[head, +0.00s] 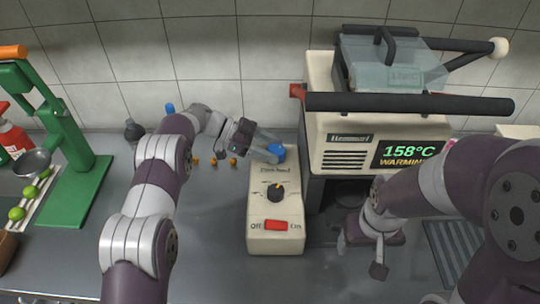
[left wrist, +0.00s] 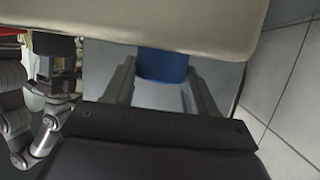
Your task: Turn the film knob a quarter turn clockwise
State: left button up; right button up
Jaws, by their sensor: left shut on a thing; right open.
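A beige control box (head: 262,237) stands on the counter in the head view. A blue knob (head: 279,151) is at its far end, above small lettering I cannot read surely. My left gripper (head: 272,152) reaches in from the left and is shut on this blue knob, which also shows between the two fingers in the left wrist view (left wrist: 162,64). Nearer on the box are a black dial (head: 276,192) with a yellow mark and a red Off/On switch (head: 276,225). My right gripper (head: 362,250) is open, low in front of the press machine, partly hidden by its wrist.
A green press (head: 65,150), a metal bowl (head: 30,163) and limes are at left. Several small orange pieces (head: 213,162) lie behind. The counter's front middle is clear.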

pick_arm(q)
jog(key=shift+f+m+g+b, duration=0.1)
jog(key=shift+m+g+b, duration=0.5)
jog(key=shift+g+b, duration=0.2)
jog(key=o, duration=1.1)
jog(key=shift+c, duration=0.2)
